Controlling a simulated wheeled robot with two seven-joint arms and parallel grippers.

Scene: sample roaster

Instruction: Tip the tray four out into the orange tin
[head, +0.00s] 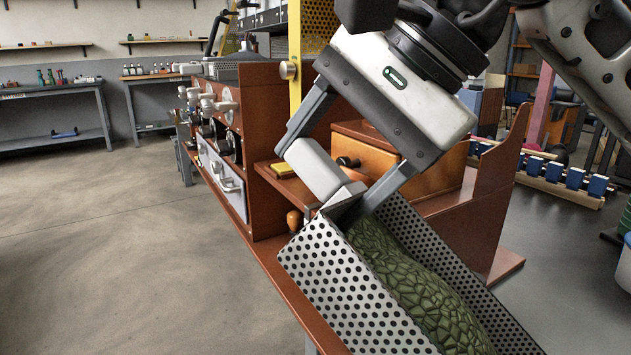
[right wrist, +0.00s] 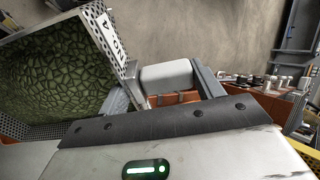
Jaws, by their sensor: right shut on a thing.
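A perforated metal tray (head: 335,290) full of green beans (head: 405,275) is at the lower middle of the head view. It also fills the left of the right wrist view (right wrist: 128,70), where a white label with dark marks is on its end wall. The beans (right wrist: 55,75) lie inside it. The handle (right wrist: 165,76) shows between the fingers in the right wrist view. I cannot make out the orange tin for certain. My left gripper is not in view.
A brown wooden roaster bench (head: 270,195) with knobs and gauges stands behind the tray. An orange-brown box (head: 370,160) sits on it behind my right gripper. A yellow perforated panel (head: 317,40) rises above it. Open floor (head: 120,240) lies to the left.

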